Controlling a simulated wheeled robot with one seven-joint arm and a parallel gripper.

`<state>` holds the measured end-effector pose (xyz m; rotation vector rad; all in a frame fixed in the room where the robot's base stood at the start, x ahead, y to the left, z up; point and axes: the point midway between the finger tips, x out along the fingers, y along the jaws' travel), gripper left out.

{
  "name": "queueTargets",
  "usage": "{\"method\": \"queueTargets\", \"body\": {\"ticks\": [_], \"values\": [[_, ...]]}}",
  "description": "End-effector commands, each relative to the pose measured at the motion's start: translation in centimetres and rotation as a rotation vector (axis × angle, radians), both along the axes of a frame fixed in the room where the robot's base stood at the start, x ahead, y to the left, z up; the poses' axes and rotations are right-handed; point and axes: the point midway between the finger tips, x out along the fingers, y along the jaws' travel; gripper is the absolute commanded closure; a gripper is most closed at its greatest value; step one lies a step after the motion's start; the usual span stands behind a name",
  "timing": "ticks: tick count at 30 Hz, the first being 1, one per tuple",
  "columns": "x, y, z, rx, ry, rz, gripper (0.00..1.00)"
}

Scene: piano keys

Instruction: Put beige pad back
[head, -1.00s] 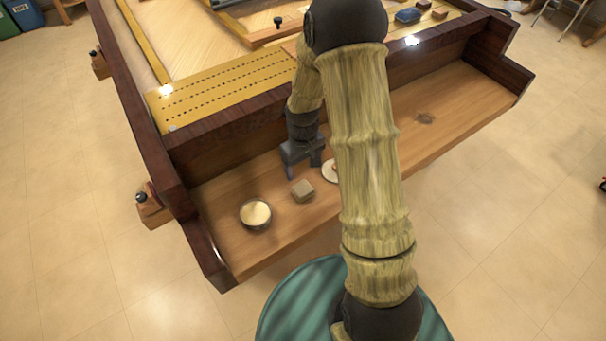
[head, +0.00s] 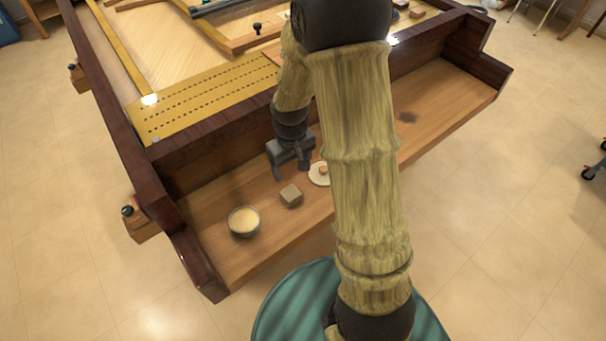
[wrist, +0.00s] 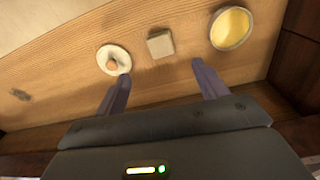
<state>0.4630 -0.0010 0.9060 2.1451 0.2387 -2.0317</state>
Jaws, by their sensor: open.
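A small beige block-shaped pad (head: 291,195) lies on the wooden key shelf (head: 445,100), between a bowl and a round disc. It also shows in the wrist view (wrist: 160,43), just beyond and between my fingertips. My gripper (head: 291,174) is open and empty above the shelf, behind the pad, with fingers pointing down. In the wrist view my two fingers (wrist: 160,72) stand wide apart, and the pad is not between them. A round cream disc (wrist: 113,53) with a small orange-brown piece on it lies beside the pad, near one fingertip.
A bowl (head: 244,222) with yellow contents stands on the shelf left of the pad. The dark wooden case wall (head: 220,135) rises behind my gripper. A dark knot or mark (head: 407,117) shows on the right part of the shelf, which looks otherwise clear there.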

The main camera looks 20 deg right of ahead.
Motion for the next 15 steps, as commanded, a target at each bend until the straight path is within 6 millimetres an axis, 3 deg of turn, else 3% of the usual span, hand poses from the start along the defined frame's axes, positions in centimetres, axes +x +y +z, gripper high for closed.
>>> {"method": "queueTargets", "body": {"ticks": [3,9,15], "values": [[-2.7,0.0,3.4,0.002,-0.051,-0.057,0.28],[-7.7,0.0,7.4,0.019,-0.127,-0.161,0.28],[-11.1,0.1,9.1,0.037,-0.172,-0.228,0.28]]}}
